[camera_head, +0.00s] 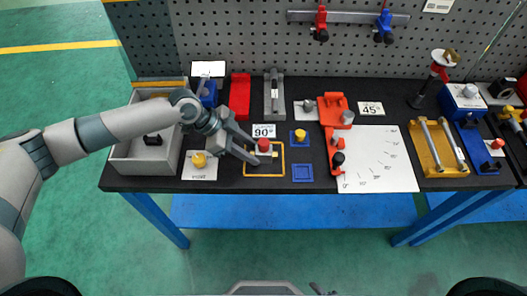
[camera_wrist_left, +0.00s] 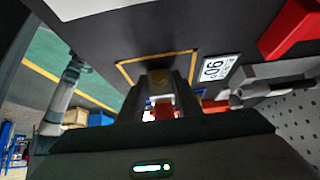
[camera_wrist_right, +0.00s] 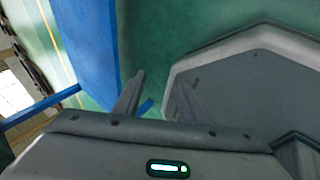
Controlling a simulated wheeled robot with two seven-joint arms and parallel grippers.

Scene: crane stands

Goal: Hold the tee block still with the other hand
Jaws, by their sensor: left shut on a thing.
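The tee block (camera_head: 263,147), a small piece with a red top, stands inside the yellow-outlined square on the dark bench. My left gripper (camera_head: 256,156) reaches in from the left and is shut on it, low at the bench. In the left wrist view the fingers (camera_wrist_left: 163,100) have a red and pale piece (camera_wrist_left: 162,112) between them; they hide much of its shape. My right gripper (camera_wrist_right: 158,95) is away from the bench, over the green floor beside my grey base. Its fingers are apart with nothing between them.
A 90° card (camera_head: 264,130) lies just behind the square. A blue square (camera_head: 303,173) and a yellow knob on a blue base (camera_head: 300,136) are to its right. A white plate with a yellow knob (camera_head: 199,166) and a grey bin (camera_head: 146,167) stand left. A red-orange fixture (camera_head: 336,110) is further right.

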